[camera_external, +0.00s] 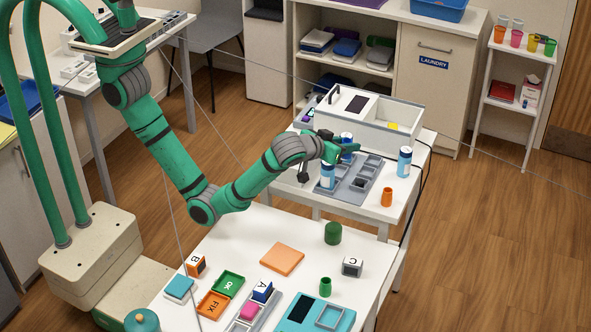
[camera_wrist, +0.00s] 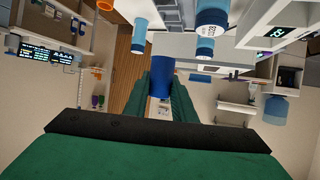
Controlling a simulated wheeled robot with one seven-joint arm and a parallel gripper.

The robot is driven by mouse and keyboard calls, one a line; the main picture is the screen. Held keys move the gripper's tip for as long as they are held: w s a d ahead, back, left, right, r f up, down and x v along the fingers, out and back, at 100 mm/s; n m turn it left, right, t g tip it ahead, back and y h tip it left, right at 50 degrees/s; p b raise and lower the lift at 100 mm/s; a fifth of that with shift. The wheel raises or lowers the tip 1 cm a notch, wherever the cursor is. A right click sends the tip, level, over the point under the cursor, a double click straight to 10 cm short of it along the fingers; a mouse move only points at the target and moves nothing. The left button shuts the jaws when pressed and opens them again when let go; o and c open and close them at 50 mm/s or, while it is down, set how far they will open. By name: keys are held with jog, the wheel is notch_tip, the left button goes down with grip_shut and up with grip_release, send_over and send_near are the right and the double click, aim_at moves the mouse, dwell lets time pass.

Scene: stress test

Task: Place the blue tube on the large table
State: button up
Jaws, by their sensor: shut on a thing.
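My gripper (camera_external: 340,149) is above the tray on the farther white table. In the wrist view my gripper's green fingers (camera_wrist: 172,92) are shut on the blue tube (camera_wrist: 189,66), which sticks out past the fingertips. In the outside view the tube is small and mostly hidden by the fingers. The nearer white table (camera_external: 290,222), which looks like the larger one, stands in front with several blocks and small items on it. I cannot tell for certain which table is called large.
The farther table holds a grey compartment tray (camera_external: 350,188), blue-and-white bottles (camera_external: 404,162), an orange cup (camera_external: 387,197) and a white box (camera_external: 366,120). On the nearer table are an orange square (camera_external: 282,259), a green cylinder (camera_external: 333,233) and a teal panel (camera_external: 302,314). Its back left is bare.

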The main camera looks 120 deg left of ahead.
jog(key=s+d+m+t+h, duration=0.3)
jog(key=s+d+m+t, duration=0.2)
jog(key=s+d, duration=0.5)
jog(key=shift+w+d+f, duration=0.3)
jog(key=shift+f, duration=3.45)
jog(key=shift+w+d+f, duration=0.35)
jog(key=shift+f, duration=3.4)
jog(key=shift+w+d+f, duration=0.3)
jog(key=shift+f, duration=3.45)
jog(key=shift+f, duration=0.15)
jog(key=o, duration=1)
